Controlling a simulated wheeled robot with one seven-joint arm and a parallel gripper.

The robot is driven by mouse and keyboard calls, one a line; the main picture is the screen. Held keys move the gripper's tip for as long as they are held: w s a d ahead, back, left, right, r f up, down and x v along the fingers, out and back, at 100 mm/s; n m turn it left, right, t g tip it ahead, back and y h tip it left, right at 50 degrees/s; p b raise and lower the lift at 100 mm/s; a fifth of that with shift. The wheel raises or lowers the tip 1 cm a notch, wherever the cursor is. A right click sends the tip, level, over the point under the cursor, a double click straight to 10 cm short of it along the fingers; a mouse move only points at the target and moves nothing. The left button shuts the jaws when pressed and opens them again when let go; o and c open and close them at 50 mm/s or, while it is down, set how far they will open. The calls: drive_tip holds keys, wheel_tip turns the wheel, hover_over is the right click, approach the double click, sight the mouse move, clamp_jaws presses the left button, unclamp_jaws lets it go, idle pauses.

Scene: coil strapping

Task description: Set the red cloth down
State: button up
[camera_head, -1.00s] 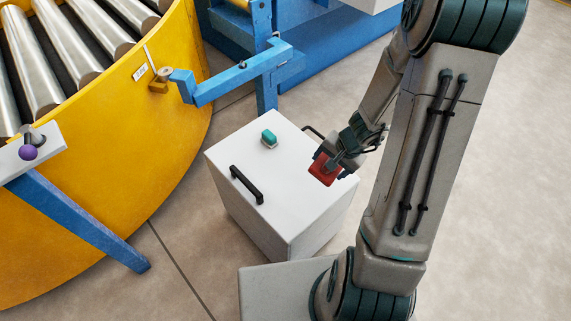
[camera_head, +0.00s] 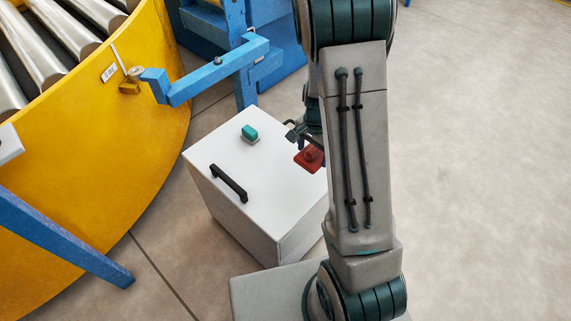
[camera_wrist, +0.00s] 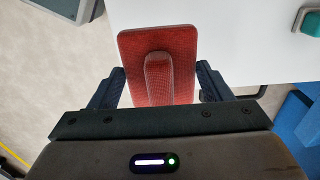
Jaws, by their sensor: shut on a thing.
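The red cloth (camera_head: 308,158) is a flat red piece with a raised ridge. It is at the right edge of the white box top (camera_head: 215,158) in the head view, partly hidden by my arm. In the wrist view the red cloth (camera_wrist: 158,45) sits between the two dark fingers, its ridge in line with them. My gripper (camera_wrist: 160,85) is shut on the red cloth. In the head view my gripper (camera_head: 298,135) is mostly hidden behind my arm. I cannot tell whether the cloth touches the box top.
A teal block (camera_head: 249,132) and a black handle (camera_head: 229,183) are on the box top. A yellow roller conveyor (camera_head: 100,120) stands at the left, with a blue bracket arm (camera_head: 205,78) reaching over behind the box. The floor at the right is clear.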

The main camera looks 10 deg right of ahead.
drive_tip(key=a+f, duration=0.1)
drive_tip(key=a, duration=0.1)
drive_tip(key=w+a+f, duration=0.1)
drive_tip(key=a, duration=0.1)
drive_tip(key=w+a+f, duration=0.1)
drive_tip(key=a+f, duration=0.1)
drive_tip(key=shift+w+b, duration=0.1)
drive_tip(key=shift+b, duration=0.3)
drive_tip(key=shift+f+b, duration=0.6)
drive_tip(key=shift+f, duration=1.35)
drive_tip(key=shift+f, duration=0.15)
drive_tip(key=o, duration=0.9)
